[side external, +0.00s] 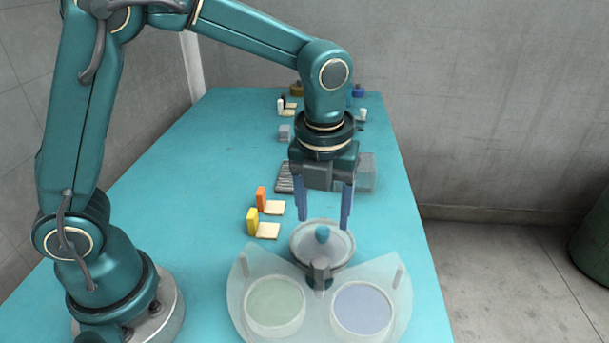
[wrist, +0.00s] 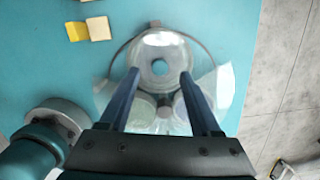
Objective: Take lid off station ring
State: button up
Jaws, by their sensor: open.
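The lid (side external: 305,243) is a round, pale, see-through disc with a blue knob (side external: 322,234) at its centre. It sits over the station ring (side external: 343,262) at the back of a clear, fan-shaped station plate (side external: 240,290). In the wrist view the lid (wrist: 176,52) lies beyond the fingertips, with its knob (wrist: 160,68) between the two finger lines. My gripper (side external: 325,222) points down, open and empty, with its blue fingers above the lid and apart from the knob. In the wrist view my gripper (wrist: 160,78) shows both fingers spread.
Two round dishes, one green (side external: 275,305) and one blue (side external: 362,308), sit in the plate's front. Yellow (side external: 252,220) and orange (side external: 261,197) blocks stand beside cream pads to the left. A grey box (side external: 366,175) and small items stand behind. The left tabletop is clear.

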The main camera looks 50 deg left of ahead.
aim_at(323, 229)
jog(key=shift+w+a+f, duration=0.1)
jog(key=shift+w+f, duration=0.05)
jog(key=shift+f, duration=1.35)
grip_shut()
jog(key=shift+r, duration=0.1)
